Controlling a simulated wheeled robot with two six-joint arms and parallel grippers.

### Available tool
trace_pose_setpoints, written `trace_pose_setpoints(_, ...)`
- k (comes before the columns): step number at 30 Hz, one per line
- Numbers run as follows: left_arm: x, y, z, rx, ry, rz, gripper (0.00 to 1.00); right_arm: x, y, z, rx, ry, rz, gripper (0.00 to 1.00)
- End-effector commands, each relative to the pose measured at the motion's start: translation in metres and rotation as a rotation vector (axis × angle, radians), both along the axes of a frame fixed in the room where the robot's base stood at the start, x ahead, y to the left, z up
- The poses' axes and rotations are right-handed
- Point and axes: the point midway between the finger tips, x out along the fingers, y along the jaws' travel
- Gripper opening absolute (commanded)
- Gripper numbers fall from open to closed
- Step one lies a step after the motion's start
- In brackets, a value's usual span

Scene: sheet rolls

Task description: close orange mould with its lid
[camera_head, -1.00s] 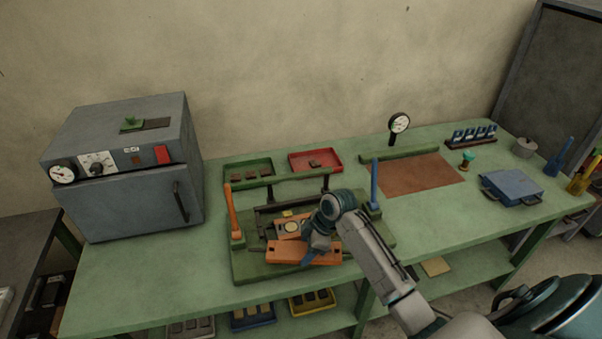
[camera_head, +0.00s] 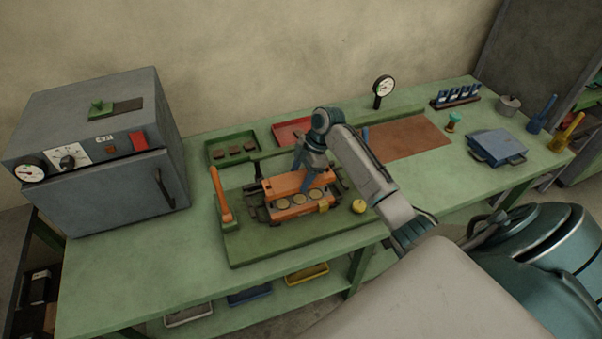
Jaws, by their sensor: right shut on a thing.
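The orange mould (camera_head: 279,213) sits on the green base plate (camera_head: 262,245) in the middle of the bench, with round, pale-filled cavities facing up in a row. Its orange lid (camera_head: 287,184) is just behind and above it in the picture, leaving the cavities uncovered. My right gripper (camera_head: 306,186) reaches down from above and is shut on the lid near its right part. I cannot tell whether the lid touches the mould. A small yellow piece (camera_head: 323,206) shows at the mould's right end. My left gripper is out of view.
An orange handle (camera_head: 220,195) stands left of the mould, and a blue one (camera_head: 365,135) shows partly behind my arm. A yellow knob (camera_head: 359,206) is right of the mould. Green (camera_head: 215,160) and red trays (camera_head: 284,134) lie behind. A grey oven (camera_head: 95,205) stands left.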

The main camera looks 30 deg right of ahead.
Motion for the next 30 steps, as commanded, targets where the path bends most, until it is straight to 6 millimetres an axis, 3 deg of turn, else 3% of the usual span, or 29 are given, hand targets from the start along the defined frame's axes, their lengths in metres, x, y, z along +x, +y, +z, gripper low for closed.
trace_pose_setpoints(7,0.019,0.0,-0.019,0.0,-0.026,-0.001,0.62,0.0,0.0,-0.021,0.0,-0.002,0.0,0.1)
trace_pose_setpoints(18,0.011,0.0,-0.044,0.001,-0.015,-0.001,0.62,0.0,0.0,-0.047,-0.001,-0.003,0.001,0.1)
trace_pose_setpoints(30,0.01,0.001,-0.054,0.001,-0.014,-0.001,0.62,0.001,0.001,-0.072,0.002,-0.002,-0.001,0.1)
